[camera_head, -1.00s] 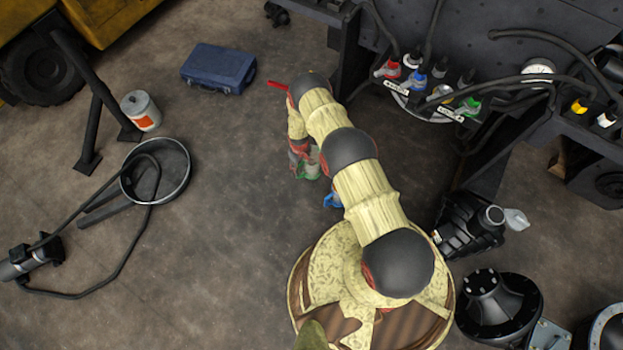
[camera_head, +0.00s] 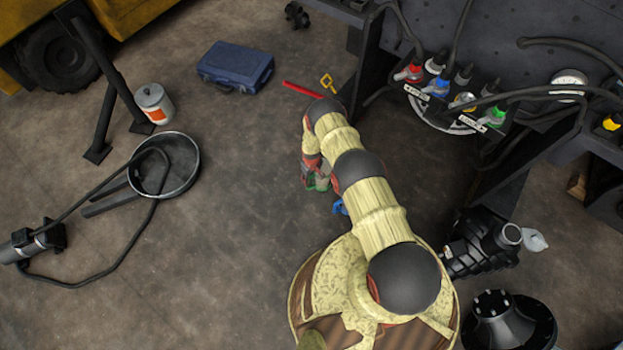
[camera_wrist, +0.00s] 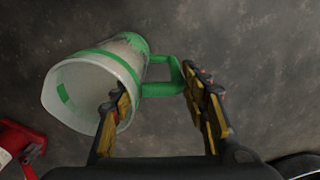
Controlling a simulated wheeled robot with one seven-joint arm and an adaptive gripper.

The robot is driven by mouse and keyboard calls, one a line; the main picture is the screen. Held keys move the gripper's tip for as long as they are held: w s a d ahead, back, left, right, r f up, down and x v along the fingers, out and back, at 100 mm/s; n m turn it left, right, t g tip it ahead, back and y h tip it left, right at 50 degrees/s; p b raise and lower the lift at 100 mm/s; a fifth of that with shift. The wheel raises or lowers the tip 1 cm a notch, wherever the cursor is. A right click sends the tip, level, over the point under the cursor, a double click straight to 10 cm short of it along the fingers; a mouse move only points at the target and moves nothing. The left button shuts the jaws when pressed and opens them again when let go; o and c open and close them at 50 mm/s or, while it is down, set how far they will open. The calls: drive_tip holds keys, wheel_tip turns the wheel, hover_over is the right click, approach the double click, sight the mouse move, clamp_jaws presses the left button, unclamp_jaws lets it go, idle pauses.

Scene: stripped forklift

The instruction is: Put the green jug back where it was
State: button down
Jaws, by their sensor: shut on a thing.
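The green jug (camera_wrist: 90,82) shows large in the wrist view as a translucent whitish vessel with green bands and a green handle. It lies tilted, its wide mouth facing lower left. My gripper (camera_wrist: 155,80) is shut on the jug at its handle side. One finger overlaps the jug's body and the other is at the handle's outer end. In the head view my gripper (camera_head: 312,178) hangs over the floor left of my arm. A small part of the green jug (camera_head: 322,184) shows there; the rest is hidden. I cannot tell its height above the floor.
A blue case (camera_head: 235,68), red bar (camera_head: 302,90), white can (camera_head: 154,104) and round pan (camera_head: 164,164) are on the floor. A blue object (camera_head: 339,207) is partly behind my arm. Dark machinery (camera_head: 480,240) stands right. Floor between pan and arm is clear.

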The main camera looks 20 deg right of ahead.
drive_tip(key=c, duration=1.1)
unclamp_jaws()
drive_tip(key=shift+f, duration=0.1)
drive_tip(key=shift+o, duration=0.6)
